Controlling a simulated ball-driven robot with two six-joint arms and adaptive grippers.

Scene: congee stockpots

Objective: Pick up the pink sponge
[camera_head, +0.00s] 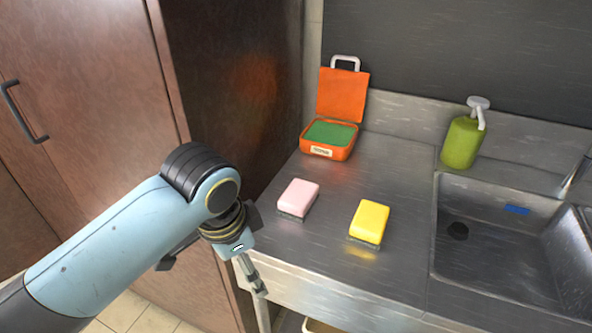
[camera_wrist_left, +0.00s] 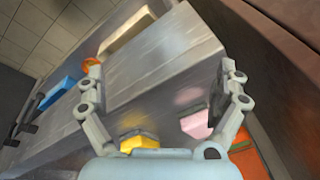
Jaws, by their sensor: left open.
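The pink sponge (camera_head: 298,198) lies on the steel counter, left of the yellow sponge (camera_head: 369,222). Both have a dark underside. My left gripper (camera_head: 254,275) hangs at the counter's front left edge, to the left of and nearer than the pink sponge, apart from it. In the left wrist view my left gripper (camera_wrist_left: 165,78) is open and empty, its two fingers spread wide. The pink sponge (camera_wrist_left: 197,124) shows there low, near the right finger, and the yellow sponge (camera_wrist_left: 139,143) near the left finger. My right gripper is out of view.
An open orange box (camera_head: 328,147) with a green inside stands behind the sponges. A green soap dispenser (camera_head: 462,142) stands at the back by the sink (camera_head: 500,245), which takes up the right side. Brown cabinets (camera_head: 90,90) border the counter on the left. The counter around the sponges is clear.

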